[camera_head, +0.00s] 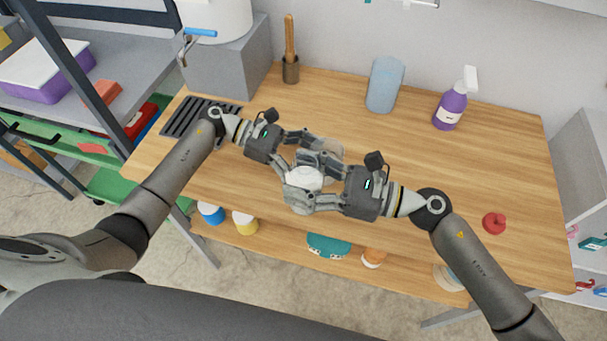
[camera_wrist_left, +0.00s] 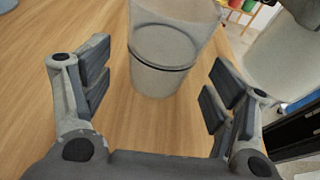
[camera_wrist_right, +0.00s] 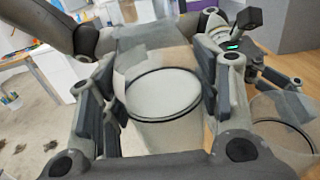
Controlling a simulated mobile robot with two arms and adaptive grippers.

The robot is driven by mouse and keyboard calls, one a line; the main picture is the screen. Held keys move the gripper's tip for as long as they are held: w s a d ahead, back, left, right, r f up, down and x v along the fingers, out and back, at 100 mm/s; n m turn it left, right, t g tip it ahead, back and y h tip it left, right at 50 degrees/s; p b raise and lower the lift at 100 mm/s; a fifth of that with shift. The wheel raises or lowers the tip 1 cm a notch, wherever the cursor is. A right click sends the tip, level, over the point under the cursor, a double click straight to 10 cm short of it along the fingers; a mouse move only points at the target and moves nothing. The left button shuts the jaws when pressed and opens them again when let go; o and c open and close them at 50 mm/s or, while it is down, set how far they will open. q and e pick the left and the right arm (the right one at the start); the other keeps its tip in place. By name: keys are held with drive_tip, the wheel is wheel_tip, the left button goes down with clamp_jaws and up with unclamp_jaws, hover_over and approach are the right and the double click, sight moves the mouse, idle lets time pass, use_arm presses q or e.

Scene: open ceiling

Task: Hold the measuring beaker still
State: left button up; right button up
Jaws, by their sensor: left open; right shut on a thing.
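A clear beaker with a dark ring (camera_wrist_left: 165,45) stands on the wooden table between the spread fingers of my left gripper (camera_wrist_left: 160,78). It shows faintly in the head view (camera_head: 330,149) and at the right of the right wrist view (camera_wrist_right: 283,128). My left gripper is open, with gaps on both sides of it. My right gripper (camera_head: 302,180) is shut on a second clear container with white contents and a black ring (camera_wrist_right: 165,95). That container also shows at the upper right of the left wrist view (camera_wrist_left: 283,62). I cannot tell which is the measuring beaker.
A black grate (camera_head: 190,119) lies at the left. The right half has free room.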

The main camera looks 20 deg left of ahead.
use_arm(q)
drive_tip(key=shift+x, duration=1.55)
drive_tip(key=c, duration=0.8)
